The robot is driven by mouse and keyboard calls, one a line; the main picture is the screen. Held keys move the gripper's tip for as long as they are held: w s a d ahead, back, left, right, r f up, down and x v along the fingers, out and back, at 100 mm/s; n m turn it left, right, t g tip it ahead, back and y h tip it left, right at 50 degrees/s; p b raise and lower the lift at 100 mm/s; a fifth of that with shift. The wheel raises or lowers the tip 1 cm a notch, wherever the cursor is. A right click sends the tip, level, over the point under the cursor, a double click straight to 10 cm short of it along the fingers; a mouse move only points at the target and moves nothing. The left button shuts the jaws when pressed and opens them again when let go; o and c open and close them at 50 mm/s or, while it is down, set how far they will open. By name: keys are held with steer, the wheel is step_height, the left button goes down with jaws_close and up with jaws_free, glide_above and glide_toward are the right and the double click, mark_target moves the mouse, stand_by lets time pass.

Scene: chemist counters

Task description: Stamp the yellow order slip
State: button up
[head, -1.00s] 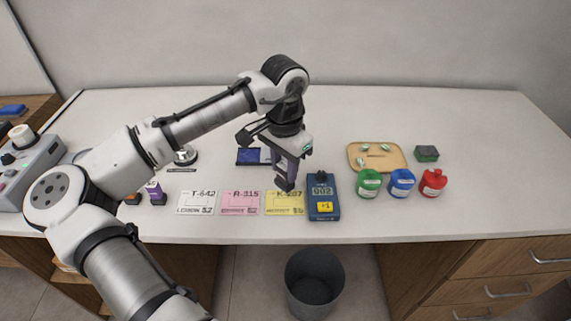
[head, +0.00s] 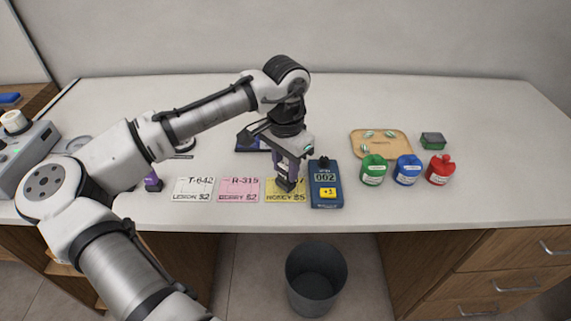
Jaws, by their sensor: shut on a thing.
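The yellow order slip (head: 272,196) lies flat near the counter's front edge, at the right end of a row of slips. My gripper (head: 287,176) points down over its upper right part. It is shut on a small dark stamp-like thing (head: 287,186), which covers part of the slip's printed code. I cannot tell whether this thing touches the paper. A blue pad (head: 247,145), partly hidden by my gripper, lies farther back.
A pink slip (head: 239,191) and a white slip (head: 193,190) lie left of the yellow one. A blue counter device (head: 326,201) stands close on its right. Green (head: 373,172), blue (head: 407,171) and red (head: 440,171) containers stand farther right, near a wooden tray (head: 400,151).

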steer(key=shift+f, duration=0.6)
stand_by(2.1)
step_height(320, 180, up, 7)
steer(key=p, duration=0.7)
steer(key=shift+r, duration=0.1)
stand_by(0.7)
